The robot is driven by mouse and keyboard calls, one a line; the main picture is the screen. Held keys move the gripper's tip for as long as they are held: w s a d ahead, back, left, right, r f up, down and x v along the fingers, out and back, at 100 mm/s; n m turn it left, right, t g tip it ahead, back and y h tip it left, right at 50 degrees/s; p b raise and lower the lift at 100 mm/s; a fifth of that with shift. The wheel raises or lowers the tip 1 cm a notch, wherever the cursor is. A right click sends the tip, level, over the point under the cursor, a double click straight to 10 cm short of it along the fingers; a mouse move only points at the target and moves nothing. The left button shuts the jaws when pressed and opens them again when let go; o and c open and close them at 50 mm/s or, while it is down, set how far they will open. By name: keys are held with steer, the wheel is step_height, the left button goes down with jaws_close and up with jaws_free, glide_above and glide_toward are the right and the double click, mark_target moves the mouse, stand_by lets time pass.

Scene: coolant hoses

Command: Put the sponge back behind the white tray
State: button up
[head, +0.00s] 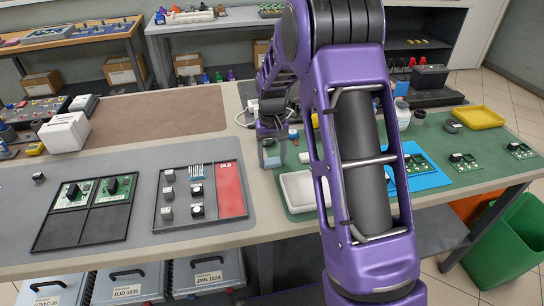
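The white tray (297,207) lies on the green mat near the table's front edge, its right part hidden behind my purple arm. My gripper (272,162) points down just behind and to the left of the tray, above the table. It is small and partly covered by its own links, so I cannot tell whether it is open or holds something. A small pale block (304,157) sits behind the tray, right of my gripper, close to my arm; it may be the sponge, but it is too small to be sure.
A black-and-red sorting tray (231,190) with small parts lies left of the white tray. Right of my arm are a blue mat (428,181) with a green board, a yellow tray (475,117) and a bottle (402,114). A green bin (510,245) stands on the floor.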

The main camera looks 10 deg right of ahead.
mark_target(271, 160)
steer(key=o, duration=0.4)
step_height(271, 160, up, 12)
steer(key=p, duration=0.2)
steer(key=shift+r, duration=0.2)
steer(key=shift+w, duration=0.15)
